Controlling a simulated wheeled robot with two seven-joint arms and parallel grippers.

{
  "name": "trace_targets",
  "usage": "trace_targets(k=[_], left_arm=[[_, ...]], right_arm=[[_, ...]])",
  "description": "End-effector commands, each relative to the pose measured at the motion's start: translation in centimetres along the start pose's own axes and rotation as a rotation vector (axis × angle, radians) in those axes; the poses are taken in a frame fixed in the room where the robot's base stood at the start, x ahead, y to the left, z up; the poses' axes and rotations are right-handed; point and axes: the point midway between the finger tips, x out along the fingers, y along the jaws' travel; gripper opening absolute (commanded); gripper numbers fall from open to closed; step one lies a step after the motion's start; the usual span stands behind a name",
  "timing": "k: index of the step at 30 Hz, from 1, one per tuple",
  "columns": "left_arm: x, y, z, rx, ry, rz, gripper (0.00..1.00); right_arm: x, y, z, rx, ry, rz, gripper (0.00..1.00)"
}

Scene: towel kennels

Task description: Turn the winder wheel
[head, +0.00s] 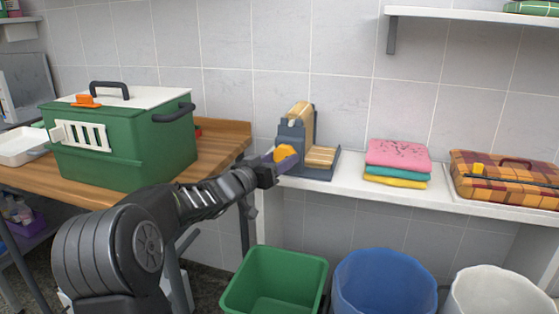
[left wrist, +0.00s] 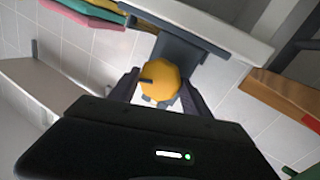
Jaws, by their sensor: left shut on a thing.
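The winder (head: 311,140) stands on the white shelf against the tiled wall, a grey-blue frame with tan material in it. Its yellow-orange wheel (head: 285,153) faces me on the left side. My left gripper (head: 284,162) is at the wheel and partly hides it. In the left wrist view the wheel (left wrist: 160,80) sits between the two fingers (left wrist: 160,90), which are shut on it. A small dark peg shows on the wheel's face there. My right gripper is not in view.
A green kennel box (head: 120,150) stands on the wooden table at left. Folded towels (head: 397,163) and a plaid case (head: 505,178) lie on the shelf (head: 350,186) to the right. Green (head: 275,280), blue (head: 385,283) and white (head: 495,292) bins stand below.

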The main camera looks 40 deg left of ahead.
Motion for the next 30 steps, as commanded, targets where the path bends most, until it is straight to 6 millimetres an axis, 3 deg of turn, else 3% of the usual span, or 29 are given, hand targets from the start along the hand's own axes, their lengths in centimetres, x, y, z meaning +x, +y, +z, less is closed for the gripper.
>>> trace_targets(k=[11,20,30], left_arm=[[0.0,0.0,0.0,0.000,0.000,-0.001,0.15],[0.0,0.0,-0.1,0.026,-0.009,-0.002,0.15],[0.0,0.1,-0.5,0.179,-0.063,-0.011,0.15]], right_arm=[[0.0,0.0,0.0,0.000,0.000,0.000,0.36],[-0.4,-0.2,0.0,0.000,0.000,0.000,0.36],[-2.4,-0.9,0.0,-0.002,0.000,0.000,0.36]])
